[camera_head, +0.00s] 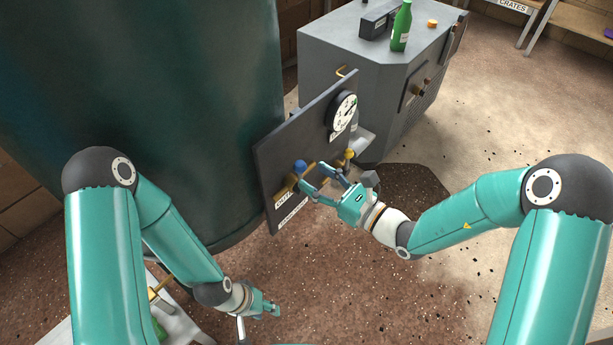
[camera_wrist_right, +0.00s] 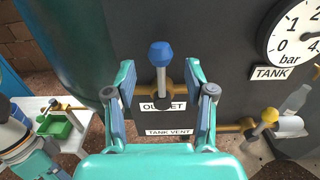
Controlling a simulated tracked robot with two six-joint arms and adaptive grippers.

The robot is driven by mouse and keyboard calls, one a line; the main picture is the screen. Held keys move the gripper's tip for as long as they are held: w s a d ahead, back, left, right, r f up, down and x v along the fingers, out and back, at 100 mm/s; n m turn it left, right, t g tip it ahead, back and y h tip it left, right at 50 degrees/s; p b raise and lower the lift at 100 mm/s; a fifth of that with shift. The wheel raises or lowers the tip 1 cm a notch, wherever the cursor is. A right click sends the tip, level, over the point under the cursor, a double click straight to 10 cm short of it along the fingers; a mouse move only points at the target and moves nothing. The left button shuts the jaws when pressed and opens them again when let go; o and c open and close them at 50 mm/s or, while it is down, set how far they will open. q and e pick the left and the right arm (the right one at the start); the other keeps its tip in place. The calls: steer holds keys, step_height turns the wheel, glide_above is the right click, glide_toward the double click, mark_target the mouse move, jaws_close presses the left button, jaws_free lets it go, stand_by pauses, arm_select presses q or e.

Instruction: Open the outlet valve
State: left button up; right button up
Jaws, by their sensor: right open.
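The outlet valve's lever has a blue knob (camera_wrist_right: 161,54) and stands upright from a brass fitting in the right wrist view. An OUTLET label (camera_wrist_right: 163,104), partly covered by the lever, sits behind it on the dark panel. The blue knob (camera_head: 300,166) also shows in the head view. My right gripper (camera_wrist_right: 160,78) is open, with one finger on each side of the lever; I cannot tell if either touches it. In the head view, the right gripper (camera_head: 314,181) is at the panel. My left gripper (camera_head: 268,309) is low at the bottom; its jaws are unclear.
The dark panel (camera_head: 268,150) carries a pressure gauge (camera_head: 346,110) and a second valve with a yellow knob (camera_head: 349,154). A large green tank (camera_head: 150,60) stands left of it. A grey cabinet (camera_head: 330,50) with a green bottle (camera_head: 401,27) stands behind.

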mark_target(305, 168)
steer(key=shift+x, duration=1.9)
steer(key=shift+c, duration=0.2)
steer(key=c, duration=0.8)
steer(key=shift+o, duration=0.2)
